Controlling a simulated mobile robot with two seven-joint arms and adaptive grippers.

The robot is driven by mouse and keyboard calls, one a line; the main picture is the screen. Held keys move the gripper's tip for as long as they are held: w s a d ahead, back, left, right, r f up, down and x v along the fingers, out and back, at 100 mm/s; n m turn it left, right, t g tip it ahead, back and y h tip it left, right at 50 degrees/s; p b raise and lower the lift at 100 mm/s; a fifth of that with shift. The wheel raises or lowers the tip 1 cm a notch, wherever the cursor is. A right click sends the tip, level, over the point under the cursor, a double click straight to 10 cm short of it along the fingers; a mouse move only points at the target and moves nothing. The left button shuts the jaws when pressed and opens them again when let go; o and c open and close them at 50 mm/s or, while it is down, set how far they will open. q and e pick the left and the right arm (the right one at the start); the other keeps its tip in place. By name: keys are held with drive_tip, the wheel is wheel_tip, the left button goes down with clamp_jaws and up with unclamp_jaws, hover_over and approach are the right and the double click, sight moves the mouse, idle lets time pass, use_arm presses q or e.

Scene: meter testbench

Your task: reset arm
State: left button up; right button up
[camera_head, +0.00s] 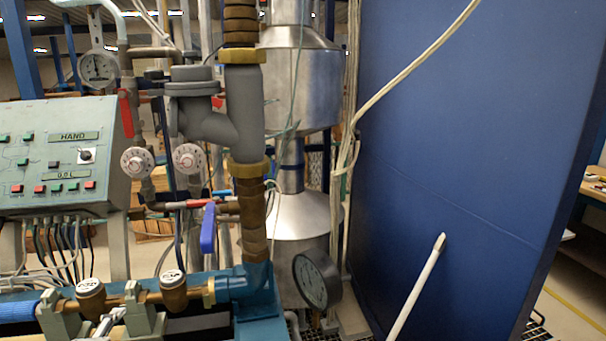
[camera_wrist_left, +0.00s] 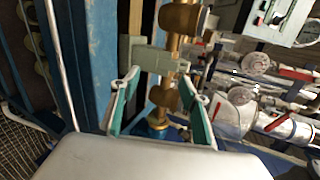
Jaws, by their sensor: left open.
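My left gripper (camera_wrist_left: 159,76) is open in the left wrist view, its two green-padded fingers spread apart. A brass meter body (camera_wrist_left: 165,95) on a vertical-looking brass pipe shows beyond and between the fingers. I cannot tell whether the fingers touch it. In the head view, a small pale part at the bottom left, beside the brass meters (camera_head: 91,298), may be a gripper tip, but it is too small to be sure. The rest of my left arm is hidden there. My right gripper is in neither view.
A control panel (camera_head: 62,155) stands at the left. A blue-handled valve (camera_head: 208,228), a round gauge (camera_head: 316,282) and a thick vertical pipe (camera_head: 245,100) fill the middle. A large blue panel (camera_head: 470,150) blocks the right, with a white rod (camera_head: 416,288) before it.

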use_arm(q)
drive_tip(key=s+f+n+g, duration=0.6)
drive_tip(key=s+f+n, duration=0.3)
drive_tip(key=s+f, duration=0.8)
drive_tip(key=w+d+f+n+t+h, duration=0.1)
drive_tip(key=d+f+h, duration=0.5)
drive_tip(key=d+f, duration=0.8)
drive_tip(key=shift+d+f+n+t, duration=0.15)
drive_tip(key=shift+f+n+t, duration=0.7)
drive_tip(key=shift+t, duration=0.45)
drive_tip(key=shift+w, duration=0.1)
idle(0.3)
